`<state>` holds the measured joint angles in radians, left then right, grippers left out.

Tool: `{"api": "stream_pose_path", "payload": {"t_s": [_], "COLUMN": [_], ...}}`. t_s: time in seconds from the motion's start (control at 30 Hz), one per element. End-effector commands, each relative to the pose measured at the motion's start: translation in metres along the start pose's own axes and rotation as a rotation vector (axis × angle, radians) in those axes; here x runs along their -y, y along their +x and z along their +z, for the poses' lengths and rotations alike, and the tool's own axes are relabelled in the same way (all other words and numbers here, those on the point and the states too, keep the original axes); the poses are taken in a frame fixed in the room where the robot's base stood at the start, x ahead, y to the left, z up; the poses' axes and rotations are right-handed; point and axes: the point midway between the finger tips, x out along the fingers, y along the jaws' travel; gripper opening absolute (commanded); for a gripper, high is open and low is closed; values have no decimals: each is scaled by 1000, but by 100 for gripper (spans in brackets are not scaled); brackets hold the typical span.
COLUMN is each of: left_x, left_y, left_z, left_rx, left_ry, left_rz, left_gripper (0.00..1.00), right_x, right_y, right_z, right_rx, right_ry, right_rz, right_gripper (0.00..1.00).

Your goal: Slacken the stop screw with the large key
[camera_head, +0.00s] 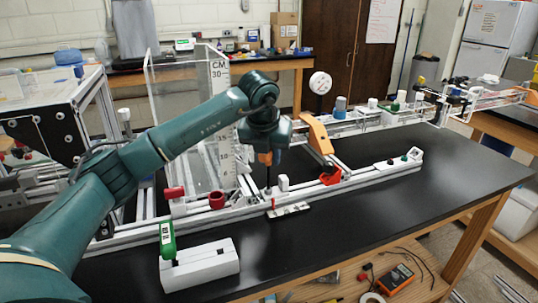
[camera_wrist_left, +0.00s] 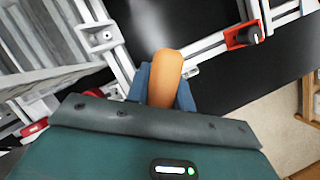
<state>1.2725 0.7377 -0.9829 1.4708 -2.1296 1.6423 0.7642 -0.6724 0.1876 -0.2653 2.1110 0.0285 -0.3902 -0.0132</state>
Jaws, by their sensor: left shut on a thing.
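My left gripper (camera_head: 265,153) points down over the white extrusion rail. It is shut on an orange handle (camera_head: 265,158), which looks like that of the large key. The handle also shows in the left wrist view (camera_wrist_left: 166,72), between the blue fingers. A thin dark shaft (camera_head: 268,178) runs from it down to the rail, beside a small white block (camera_head: 284,183). Whether its tip sits in the stop screw, I cannot tell; the screw is not distinguishable. A green-handled key (camera_head: 167,240) stands upright in a white holder (camera_head: 205,265) at front left. My right gripper is not in view.
A red clamp with a black knob (camera_head: 330,176) sits on the rail to the right, below an orange arm-shaped part (camera_head: 318,136). Red knobs (camera_head: 216,200) lie left of the key. A clear tank (camera_head: 190,125) stands behind. The black tabletop (camera_head: 390,215) is clear at front right.

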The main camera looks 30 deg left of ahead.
Motion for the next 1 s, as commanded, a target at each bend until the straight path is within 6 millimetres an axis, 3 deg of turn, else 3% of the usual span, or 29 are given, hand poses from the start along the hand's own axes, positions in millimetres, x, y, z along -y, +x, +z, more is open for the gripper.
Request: {"api": "stream_pose_path", "payload": {"t_s": [1.0], "left_x": [0], "left_y": [8], "left_z": [-3], "left_rx": [1], "left_ry": [0], "left_rz": [0], "left_gripper": [0], "right_x": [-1], "right_y": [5], "right_z": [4], "right_rx": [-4], "right_ry": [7], "right_rz": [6], "right_gripper": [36]}}
